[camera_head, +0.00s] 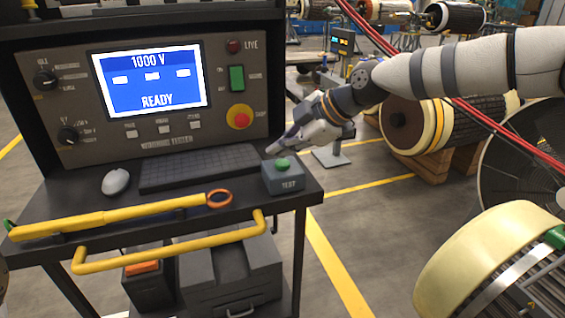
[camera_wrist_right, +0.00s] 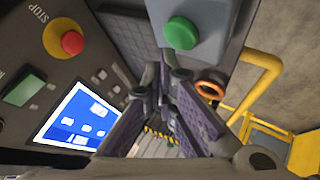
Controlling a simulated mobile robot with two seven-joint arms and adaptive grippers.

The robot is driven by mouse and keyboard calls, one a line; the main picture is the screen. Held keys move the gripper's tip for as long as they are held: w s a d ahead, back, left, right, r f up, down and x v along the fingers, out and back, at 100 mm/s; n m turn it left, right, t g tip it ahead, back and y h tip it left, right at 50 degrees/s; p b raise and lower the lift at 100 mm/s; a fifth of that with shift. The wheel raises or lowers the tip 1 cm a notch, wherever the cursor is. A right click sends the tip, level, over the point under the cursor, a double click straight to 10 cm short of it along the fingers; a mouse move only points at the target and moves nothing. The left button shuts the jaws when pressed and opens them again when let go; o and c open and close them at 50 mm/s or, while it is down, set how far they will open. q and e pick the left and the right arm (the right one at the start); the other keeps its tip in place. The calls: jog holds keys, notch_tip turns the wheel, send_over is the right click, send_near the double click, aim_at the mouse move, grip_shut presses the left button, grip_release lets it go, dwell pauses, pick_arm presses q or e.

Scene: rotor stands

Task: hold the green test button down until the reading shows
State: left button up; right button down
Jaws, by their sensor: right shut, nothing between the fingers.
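The green test button (camera_head: 282,164) sits on a small grey box marked TEST (camera_head: 284,180) at the right end of the cart's shelf. The tester screen (camera_head: 152,80) is blue and reads 1000 V and READY. My right gripper (camera_head: 272,148) is shut and empty, just behind and above the button in the head view. In the right wrist view the green button (camera_wrist_right: 181,33) shows beyond the fingertips (camera_wrist_right: 160,75), and a gap seems to lie between them. The button looks raised. My left gripper is not in view.
A keyboard (camera_head: 190,168), a mouse (camera_head: 115,181) and a yellow probe with an orange ring (camera_head: 110,217) lie on the shelf. A red stop knob (camera_head: 240,117) and a green switch (camera_head: 237,78) are on the panel. A yellow handle (camera_head: 170,255) runs along the cart front.

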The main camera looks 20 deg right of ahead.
aim_at(281, 164)
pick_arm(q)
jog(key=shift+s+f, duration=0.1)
pick_arm(e)
jog(key=shift+f, duration=0.45)
jog(key=shift+f, duration=0.45)
dwell(0.4)
dwell(4.0)
jog(key=shift+r, duration=0.9)
jog(key=shift+r+p, duration=0.4)
jog(key=shift+r, duration=2.15)
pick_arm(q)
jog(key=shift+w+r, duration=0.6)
